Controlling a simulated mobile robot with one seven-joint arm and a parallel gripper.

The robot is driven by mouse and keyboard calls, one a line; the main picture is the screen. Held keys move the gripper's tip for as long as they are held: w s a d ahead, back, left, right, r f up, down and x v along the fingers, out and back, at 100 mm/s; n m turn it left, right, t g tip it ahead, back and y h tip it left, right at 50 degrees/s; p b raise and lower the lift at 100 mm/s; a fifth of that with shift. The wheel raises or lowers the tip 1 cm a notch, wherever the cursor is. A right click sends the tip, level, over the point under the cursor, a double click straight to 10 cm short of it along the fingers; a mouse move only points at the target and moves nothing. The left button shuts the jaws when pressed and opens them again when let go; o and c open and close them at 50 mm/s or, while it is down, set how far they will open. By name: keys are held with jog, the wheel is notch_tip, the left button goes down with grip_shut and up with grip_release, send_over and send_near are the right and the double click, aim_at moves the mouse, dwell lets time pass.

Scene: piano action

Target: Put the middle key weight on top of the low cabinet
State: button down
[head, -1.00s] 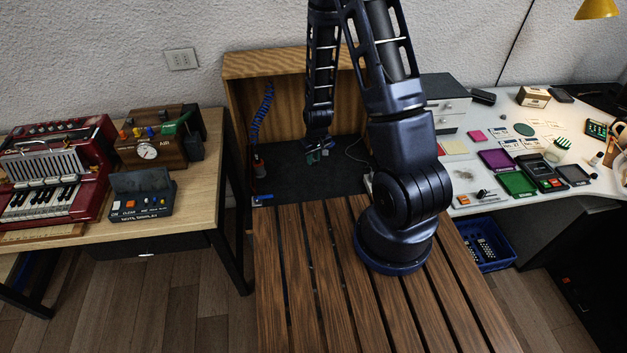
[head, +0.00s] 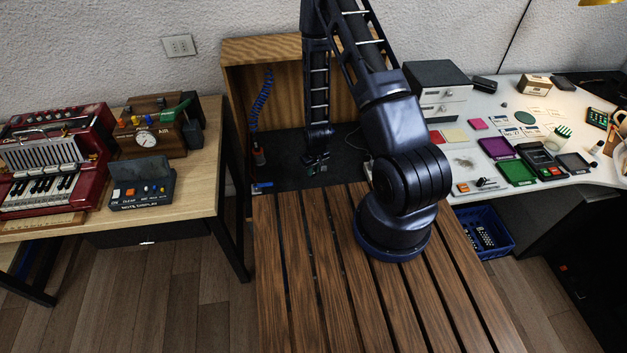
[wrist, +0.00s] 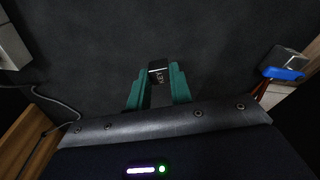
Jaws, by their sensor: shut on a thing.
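My gripper (head: 317,167) hangs low in the wooden alcove, over its dark floor, in the head view. In the wrist view my gripper's teal fingers (wrist: 155,88) are shut on a small dark weight marked "KEY" (wrist: 160,77), with a pale band at its end. The fingers hide its sides. I cannot tell whether it touches the dark surface behind it. A low grey cabinet with drawers (head: 437,84) stands on the white desk to the right, its top looking bare. I cannot be sure it is the task's low cabinet.
The alcove's wooden side wall (head: 239,120) and a coiled blue hose (head: 262,100) are left of my gripper. A slatted wooden bench (head: 310,270) lies in front. The white desk (head: 463,165) carries several trays and cards. A blue-and-grey object (wrist: 285,66) is right in the wrist view.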

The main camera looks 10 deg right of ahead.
jog(key=shift+f, duration=3.2)
jog(key=shift+f, duration=0.2)
jog(key=c, duration=1.3)
grip_release()
jog(key=shift+o, duration=0.2)
